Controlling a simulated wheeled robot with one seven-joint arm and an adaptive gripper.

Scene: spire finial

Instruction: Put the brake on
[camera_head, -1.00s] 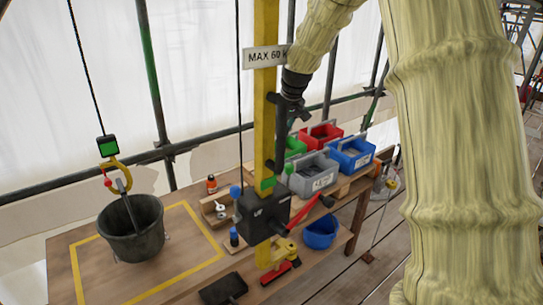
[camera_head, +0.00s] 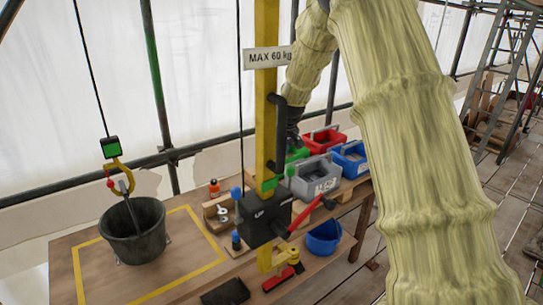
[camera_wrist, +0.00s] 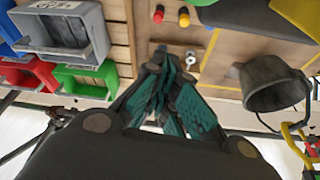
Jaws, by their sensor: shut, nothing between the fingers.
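A black winch box (camera_head: 262,217) is fixed low on the yellow post (camera_head: 266,120). A red lever (camera_head: 306,214) with a dark end slants up and right from it. A blue knob (camera_head: 236,192) is on its left. A yellow bracket with a red piece (camera_head: 283,278) sits at the post's foot. Which part is the brake I cannot tell for sure. My gripper (camera_wrist: 167,72) is shut and empty in the wrist view, above the bench. In the head view its tips are hidden behind the post and its black handle (camera_head: 279,130).
A dark bucket (camera_head: 136,232) hangs by a yellow hook (camera_head: 117,172) over a yellow-outlined area. Red, grey and blue bins (camera_head: 316,178) stand at right, a blue bowl (camera_head: 323,238) below them. A "MAX 60 kg" sign (camera_head: 266,57) is on the post.

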